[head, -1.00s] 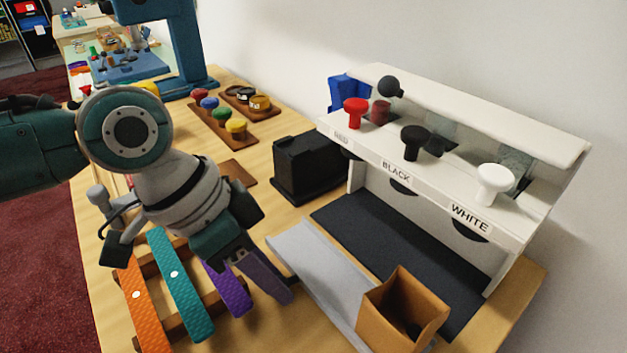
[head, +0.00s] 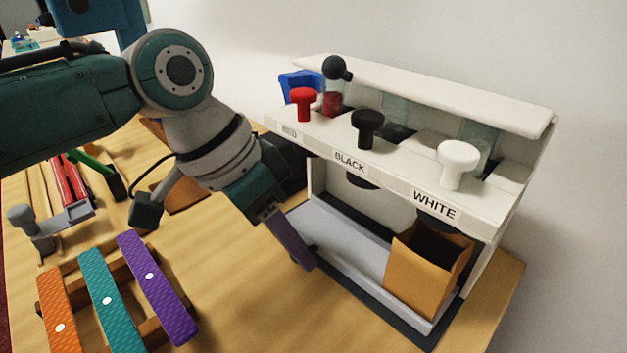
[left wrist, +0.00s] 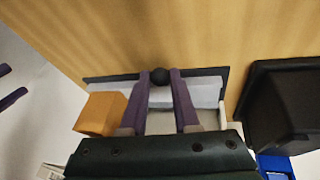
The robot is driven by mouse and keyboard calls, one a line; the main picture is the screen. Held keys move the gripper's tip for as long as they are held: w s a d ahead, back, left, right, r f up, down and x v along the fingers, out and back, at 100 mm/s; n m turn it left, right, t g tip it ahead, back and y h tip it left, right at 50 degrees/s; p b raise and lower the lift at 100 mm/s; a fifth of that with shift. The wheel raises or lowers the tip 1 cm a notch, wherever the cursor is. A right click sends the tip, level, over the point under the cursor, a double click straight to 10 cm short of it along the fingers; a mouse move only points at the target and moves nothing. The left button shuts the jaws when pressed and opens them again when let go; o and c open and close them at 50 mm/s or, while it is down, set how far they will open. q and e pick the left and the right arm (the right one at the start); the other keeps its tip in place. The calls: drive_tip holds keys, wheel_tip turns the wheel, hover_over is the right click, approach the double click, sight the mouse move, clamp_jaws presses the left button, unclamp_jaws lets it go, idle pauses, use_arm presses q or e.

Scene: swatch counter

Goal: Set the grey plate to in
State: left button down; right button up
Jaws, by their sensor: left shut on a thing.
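The light grey plate (head: 345,250) lies on the dark base under the white dispenser (head: 390,140), with a dark strip of base showing along its near edge. An open orange-brown box (head: 425,275) stands on its right part, below the WHITE knob. My left gripper (head: 305,262) reaches down with purple fingers to the plate's near edge. In the left wrist view its fingers are shut on a small black ball knob (left wrist: 160,75) at the edge of the plate (left wrist: 205,92). Two purple fingers of my right gripper (left wrist: 18,82) show apart and empty at the wrist view's left edge.
Red (head: 303,100), black (head: 367,125) and white (head: 458,160) knobs line the dispenser. A black box (left wrist: 280,105) stands beside the plate. A rack with orange, teal and purple strips (head: 150,275) is at the lower left. Bare wood lies between rack and plate.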

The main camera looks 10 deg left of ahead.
use_arm(q)
drive_tip(key=c, duration=1.1)
unclamp_jaws()
drive_tip(key=shift+w, duration=0.1)
drive_tip(key=shift+o, duration=0.9)
drive_tip(key=shift+w+d, duration=0.1)
drive_tip(key=shift+o, duration=1.3)
drive_tip(key=shift+r, duration=0.1)
drive_tip(key=p+v, duration=0.2)
drive_tip(key=v, duration=0.8)
